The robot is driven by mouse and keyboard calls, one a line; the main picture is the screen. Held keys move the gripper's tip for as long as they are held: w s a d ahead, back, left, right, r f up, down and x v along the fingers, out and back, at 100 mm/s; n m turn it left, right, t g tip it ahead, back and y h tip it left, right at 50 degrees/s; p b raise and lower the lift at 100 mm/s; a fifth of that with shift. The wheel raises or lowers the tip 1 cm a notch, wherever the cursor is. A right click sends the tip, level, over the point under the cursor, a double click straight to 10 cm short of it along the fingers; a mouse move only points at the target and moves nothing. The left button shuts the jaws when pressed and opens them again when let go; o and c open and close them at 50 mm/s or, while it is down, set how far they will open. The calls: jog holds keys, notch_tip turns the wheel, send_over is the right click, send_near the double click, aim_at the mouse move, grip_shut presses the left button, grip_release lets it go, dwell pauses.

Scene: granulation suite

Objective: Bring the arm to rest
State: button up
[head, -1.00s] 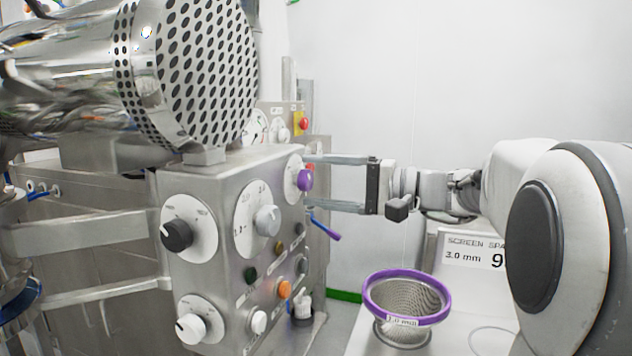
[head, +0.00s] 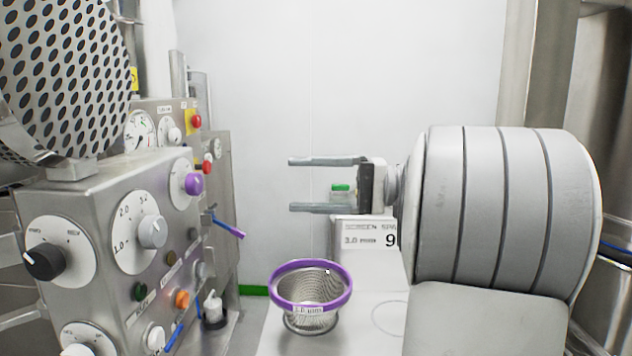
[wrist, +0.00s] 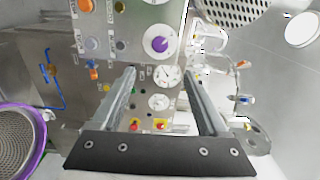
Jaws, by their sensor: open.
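My gripper (head: 292,185) is open and empty, with its two long fingers pointing left in the head view. It hangs in free air to the right of the control panel (head: 100,205), apart from it. In the wrist view the open fingers (wrist: 158,85) point toward the panel, with the purple knob (wrist: 159,40) beyond them. My arm folds in at the right of the head view.
A purple-rimmed sieve basket (head: 311,287) stands on a white surface below my gripper, and also shows in the wrist view (wrist: 20,145). A "3.0 mm" screen sign (head: 368,234) stands behind it. A perforated metal drum (head: 62,75) is at upper left.

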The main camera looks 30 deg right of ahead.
jog(key=shift+v, duration=0.85)
jog(key=shift+a, duration=0.1)
